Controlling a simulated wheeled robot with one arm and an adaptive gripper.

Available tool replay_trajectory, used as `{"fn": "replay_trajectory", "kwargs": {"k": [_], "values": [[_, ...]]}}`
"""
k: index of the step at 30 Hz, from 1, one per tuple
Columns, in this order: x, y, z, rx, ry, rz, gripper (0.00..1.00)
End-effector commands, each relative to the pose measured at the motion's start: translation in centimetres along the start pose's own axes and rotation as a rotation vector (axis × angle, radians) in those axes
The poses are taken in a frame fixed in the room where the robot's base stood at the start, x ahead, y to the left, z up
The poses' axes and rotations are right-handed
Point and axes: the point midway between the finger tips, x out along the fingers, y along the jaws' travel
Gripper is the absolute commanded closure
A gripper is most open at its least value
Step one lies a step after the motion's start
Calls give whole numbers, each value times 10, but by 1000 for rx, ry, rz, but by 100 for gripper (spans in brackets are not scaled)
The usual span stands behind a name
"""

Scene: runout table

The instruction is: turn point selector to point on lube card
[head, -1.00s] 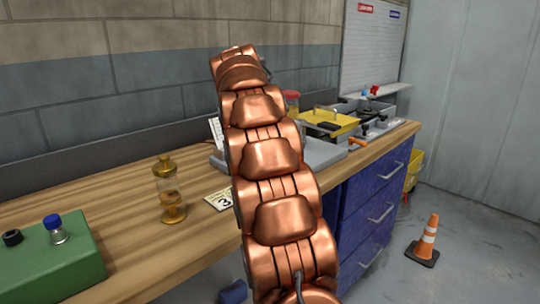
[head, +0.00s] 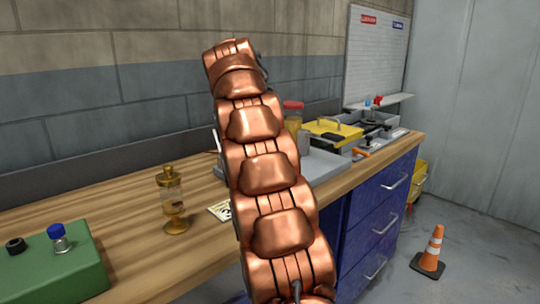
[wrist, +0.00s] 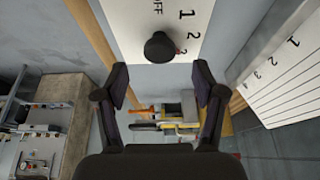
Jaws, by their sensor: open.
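In the wrist view the point selector is a round black knob (wrist: 159,48) on a white plate (wrist: 140,18) marked OFF, 1, 2 and a partly hidden mark with some red. I cannot tell where the knob points. My gripper (wrist: 160,78) is open, its fingertips on either side just below the knob in the picture, with nothing between them. In the head view the lube card (head: 219,211) lies on the bench, partly covered by my arm; its number is mostly hidden. My gripper is hidden in the head view.
On the wooden bench (head: 130,215) stand a brass-and-glass oiler (head: 173,200) and a green box (head: 50,268) with knobs. A grey tray (head: 325,165), a red-lidded jar (head: 293,107) and a yellow case (head: 333,130) lie beyond my arm. An orange cone (head: 431,250) stands on the floor.

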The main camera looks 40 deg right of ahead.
Motion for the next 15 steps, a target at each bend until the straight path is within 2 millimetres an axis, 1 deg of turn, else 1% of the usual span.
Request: {"fn": "replay_trajectory", "kwargs": {"k": [8,11,15], "values": [[-11,0,23,-3,1,-1,31],[-16,0,36,-3,2,-2,31],[-25,0,59,-5,2,0,31]]}}
